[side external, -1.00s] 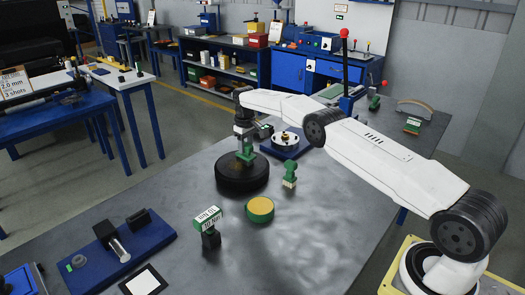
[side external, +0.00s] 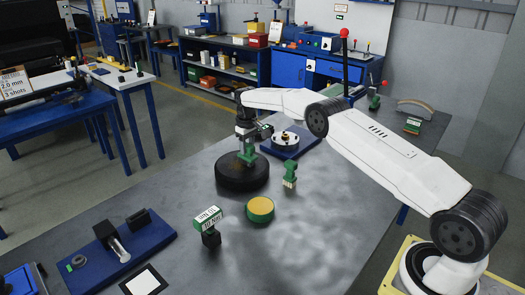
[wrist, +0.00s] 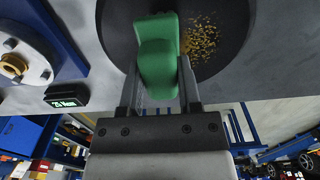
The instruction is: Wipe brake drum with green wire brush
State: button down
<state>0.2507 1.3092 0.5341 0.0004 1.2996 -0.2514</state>
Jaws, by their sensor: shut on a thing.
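The black brake drum (side external: 241,178) lies flat on the grey table, left of the green-and-yellow round piece. My gripper (side external: 247,150) is over the drum, shut on the green wire brush (side external: 246,158). In the wrist view the brush's green handle (wrist: 157,55) is between the jaws (wrist: 160,90), and its bristles are hidden. The brush appears to be at the drum's top face; contact cannot be made out. The wrist view shows the dark drum face (wrist: 225,20) with a patch of yellow-brown specks (wrist: 199,38) beside the brush.
A second green brush (side external: 290,175) with pale bristles stands right of the drum. A round green-and-yellow piece (side external: 260,209) and a display on a black stand (side external: 209,222) are nearer the front. A hub on a blue plate (side external: 287,141) sits behind. The table's front right is clear.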

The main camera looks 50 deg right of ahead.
jog(key=shift+s, duration=0.5)
jog(key=shift+s+f, duration=0.1)
jog(key=shift+s, duration=0.5)
jog(key=shift+w, duration=0.8)
jog(key=shift+w, duration=0.1)
jog(key=shift+w, duration=0.5)
jog(key=shift+w, duration=0.2)
jog(key=shift+r, duration=0.25)
